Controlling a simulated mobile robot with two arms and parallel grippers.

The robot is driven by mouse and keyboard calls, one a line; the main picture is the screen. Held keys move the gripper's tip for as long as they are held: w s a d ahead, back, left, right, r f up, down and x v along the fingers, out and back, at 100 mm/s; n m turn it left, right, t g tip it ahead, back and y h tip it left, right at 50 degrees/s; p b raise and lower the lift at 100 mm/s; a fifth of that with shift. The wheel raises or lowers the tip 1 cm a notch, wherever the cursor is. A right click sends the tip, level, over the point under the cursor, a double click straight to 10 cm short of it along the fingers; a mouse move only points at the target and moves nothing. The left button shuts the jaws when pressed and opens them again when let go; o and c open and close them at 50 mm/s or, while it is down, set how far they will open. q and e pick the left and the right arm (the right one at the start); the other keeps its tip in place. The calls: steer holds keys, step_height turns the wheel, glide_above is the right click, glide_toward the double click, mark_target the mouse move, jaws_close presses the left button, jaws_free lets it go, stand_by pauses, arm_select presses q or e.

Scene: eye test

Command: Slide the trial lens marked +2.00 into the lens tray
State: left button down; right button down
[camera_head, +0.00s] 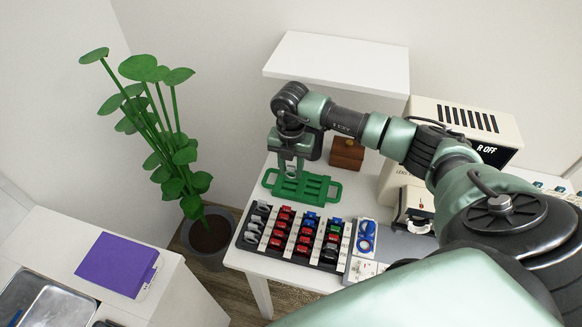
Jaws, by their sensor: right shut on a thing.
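My right gripper (291,172) points down over the back left part of a green tray with handles (330,188). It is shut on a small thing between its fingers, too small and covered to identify. A dark rack (247,243) in front of the green tray holds rows of red, blue, green and grey lenses (280,225). White label strips run between the rows. I cannot read a +2.00 mark on any lens. I cannot tell whether the held thing touches the green tray. My left gripper is not in view.
A blue-and-white item (366,237) lies right of the rack. A brown wooden box (347,153) and a beige machine (455,118) stand behind. A potted plant (210,235) is left of the table. A purple item (117,263) lies on the left cabinet.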

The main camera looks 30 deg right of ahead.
steer(key=shift+f, duration=0.15)
steer(key=shift+f+b, duration=1.1)
steer(key=shift+f, duration=0.2)
steer(key=shift+f, duration=0.1)
steer(key=c, duration=0.9)
jaws_free()
step_height(320, 180, up, 8)
steer(key=shift+f+b, duration=0.1)
steer(key=shift+b, duration=0.75)
